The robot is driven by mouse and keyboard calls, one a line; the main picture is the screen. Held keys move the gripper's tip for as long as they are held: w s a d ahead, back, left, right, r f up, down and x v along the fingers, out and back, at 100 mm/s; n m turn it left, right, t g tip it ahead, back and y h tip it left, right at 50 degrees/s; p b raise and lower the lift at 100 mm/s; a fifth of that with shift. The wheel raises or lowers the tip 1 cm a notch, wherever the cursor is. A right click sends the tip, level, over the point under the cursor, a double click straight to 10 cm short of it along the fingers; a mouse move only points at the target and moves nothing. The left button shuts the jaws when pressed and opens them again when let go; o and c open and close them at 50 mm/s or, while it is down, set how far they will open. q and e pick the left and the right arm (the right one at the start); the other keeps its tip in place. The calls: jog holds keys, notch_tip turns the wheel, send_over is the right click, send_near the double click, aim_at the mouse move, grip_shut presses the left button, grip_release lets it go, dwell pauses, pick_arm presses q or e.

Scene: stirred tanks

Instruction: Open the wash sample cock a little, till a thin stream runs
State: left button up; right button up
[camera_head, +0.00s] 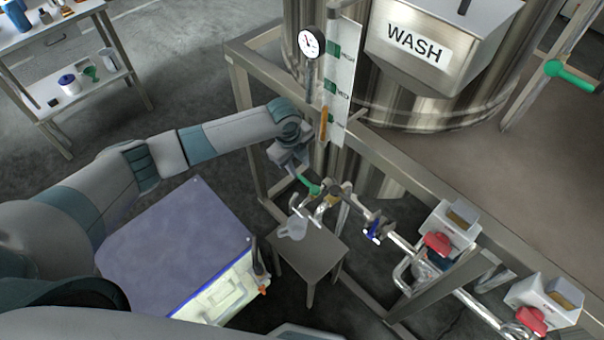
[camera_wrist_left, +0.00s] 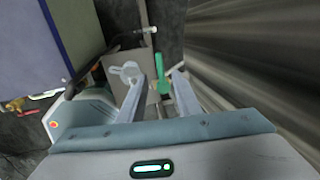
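The sample cock with a green lever (camera_head: 308,185) sits on the pipework below the steel tank labelled WASH (camera_head: 418,45). My left gripper (camera_head: 303,178) is at the upper end of that lever. In the left wrist view the green lever (camera_wrist_left: 163,82) shows beyond and between the two parted fingers of the left gripper (camera_wrist_left: 160,90). I cannot tell if the fingers touch it. A clear jug (camera_head: 292,228) stands on a small grey stand (camera_head: 322,250) under the cock; it also shows in the wrist view (camera_wrist_left: 126,72). No stream is discernible. My right gripper is out of view.
A blue-topped cabinet (camera_head: 175,250) stands left of the stand. A pressure gauge (camera_head: 311,41) and a sight-level panel (camera_head: 341,85) are above the cock. Red-handled valves (camera_head: 437,243) and a blue-handled valve (camera_head: 373,230) follow along the pipe. A steel frame rail (camera_head: 420,185) runs beside them.

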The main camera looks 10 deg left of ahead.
aim_at(303, 179)
pick_arm(q)
jog(key=shift+w+d+f+p, duration=0.15)
jog(key=shift+w+f+p, duration=0.05)
jog(key=shift+f, duration=1.05)
jog(key=shift+w+d+f+p, duration=0.1)
jog(key=shift+w+f+p, duration=0.15)
jog(key=shift+f, duration=0.95)
jog(key=shift+w+d+f+p, duration=0.15)
jog(key=shift+f+p, duration=0.05)
jog(key=shift+f, duration=1.05)
jog(key=shift+c, duration=0.4)
grip_shut()
